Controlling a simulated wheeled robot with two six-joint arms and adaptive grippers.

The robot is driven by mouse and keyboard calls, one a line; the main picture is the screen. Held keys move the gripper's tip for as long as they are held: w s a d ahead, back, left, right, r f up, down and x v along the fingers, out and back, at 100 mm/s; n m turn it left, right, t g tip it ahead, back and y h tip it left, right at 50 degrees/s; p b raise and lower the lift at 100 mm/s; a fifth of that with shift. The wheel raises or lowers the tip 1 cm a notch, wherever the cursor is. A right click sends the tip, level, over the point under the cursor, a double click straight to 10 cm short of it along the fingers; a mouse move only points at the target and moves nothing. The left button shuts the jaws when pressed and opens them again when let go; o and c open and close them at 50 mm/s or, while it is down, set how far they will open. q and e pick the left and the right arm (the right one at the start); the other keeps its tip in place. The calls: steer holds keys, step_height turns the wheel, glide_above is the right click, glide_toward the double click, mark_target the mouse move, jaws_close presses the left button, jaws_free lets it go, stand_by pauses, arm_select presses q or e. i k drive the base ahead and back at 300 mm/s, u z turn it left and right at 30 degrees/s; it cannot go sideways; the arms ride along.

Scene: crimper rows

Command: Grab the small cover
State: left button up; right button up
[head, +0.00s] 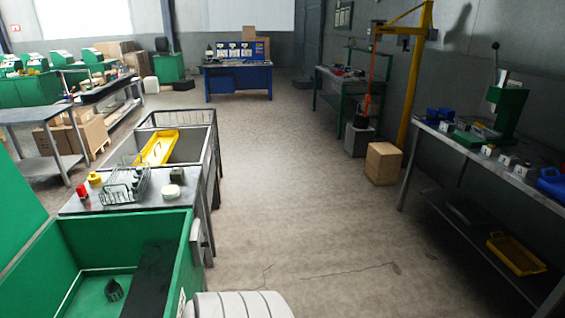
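I cannot tell for sure which thing is the small cover. A small pale round piece (171,191) lies on the grey metal table (135,199) at the left. A small dark block (177,174) stands behind it. A yellow piece (95,178) and a red piece (81,191) sit at the table's left side. A dark ribbed piece (114,290) lies on the floor of the large green bin (81,238) in the left foreground. Neither of my grippers shows in the head view.
A wire rack (125,186) stands on the grey table. Behind it is a bin with a yellow tray (157,147). A long workbench (462,150) with a green press (505,108) runs along the right. A cardboard box (383,163) stands beside it. The middle floor is clear.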

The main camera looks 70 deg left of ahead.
mark_target(177, 174)
steer(key=u, duration=1.25)
steer(key=i, duration=0.25)
